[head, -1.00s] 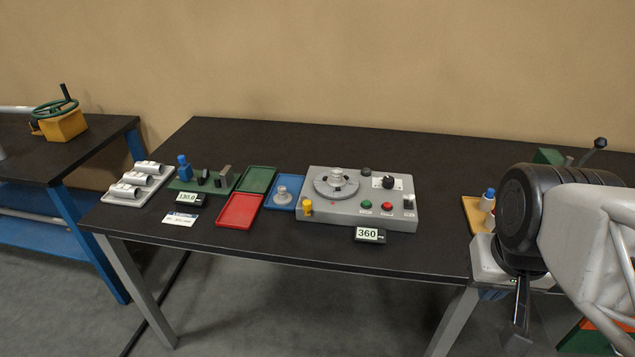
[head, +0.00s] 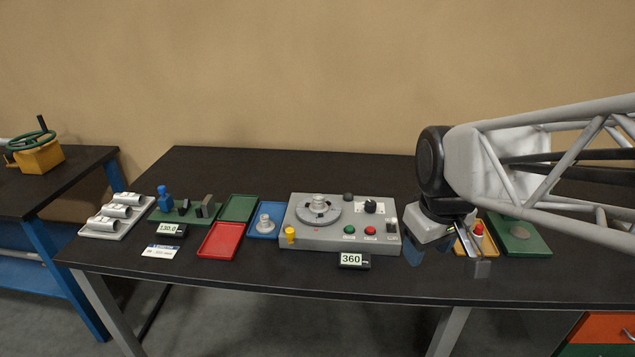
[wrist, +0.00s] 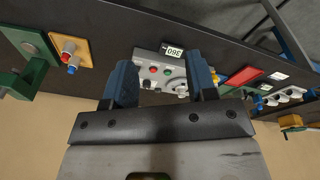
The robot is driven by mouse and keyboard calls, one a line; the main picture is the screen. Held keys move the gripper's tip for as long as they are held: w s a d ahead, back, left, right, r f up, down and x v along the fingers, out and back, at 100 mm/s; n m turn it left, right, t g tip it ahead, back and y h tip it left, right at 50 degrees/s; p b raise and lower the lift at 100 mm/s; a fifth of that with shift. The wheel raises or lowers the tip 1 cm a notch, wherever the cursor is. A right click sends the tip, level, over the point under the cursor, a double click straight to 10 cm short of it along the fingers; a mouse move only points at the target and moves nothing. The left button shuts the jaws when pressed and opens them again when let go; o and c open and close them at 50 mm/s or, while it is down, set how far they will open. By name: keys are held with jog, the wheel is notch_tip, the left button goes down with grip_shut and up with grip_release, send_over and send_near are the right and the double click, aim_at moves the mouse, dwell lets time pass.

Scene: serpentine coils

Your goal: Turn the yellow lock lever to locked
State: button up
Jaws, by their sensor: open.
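The yellow lock lever (head: 290,234) is a small yellow knob at the front left corner of the grey control box (head: 330,244). In the wrist view, the control box (wrist: 147,56) shows between my fingers, and a small yellow part (wrist: 215,77) shows just beyond the right finger. My gripper (head: 447,262) is to the right of the box, above the table, well apart from the lever. In the wrist view, my gripper (wrist: 160,82) has its blue fingers wide apart with nothing between them. The lever's exact angle is too small to tell.
The box carries a dial (head: 318,210), a green button (head: 349,230), a red button (head: 370,231) and a black knob (head: 370,206). A display reading 360 (head: 353,260) stands in front. Blue (head: 258,232) and red (head: 220,240) trays lie left.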

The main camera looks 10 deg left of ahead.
jog(key=w+a+f+n+g, duration=0.1)
jog(key=w+a+f+n, duration=0.2)
jog(key=w+a+n, duration=0.7)
jog(key=n+g, duration=0.1)
jog(key=n, duration=0.5)
send_over(290, 230)
jog(key=f, duration=0.7)
jog(key=shift+d+f, duration=0.3)
jog(key=shift+f, duration=0.05)
jog(key=shift+w+a+f, duration=0.1)
jog(key=shift+a+f, duration=0.15)
jog(key=shift+a, duration=0.1)
jog(key=shift+f, duration=0.1)
jog(key=shift+f, duration=3.8)
grip_shut()
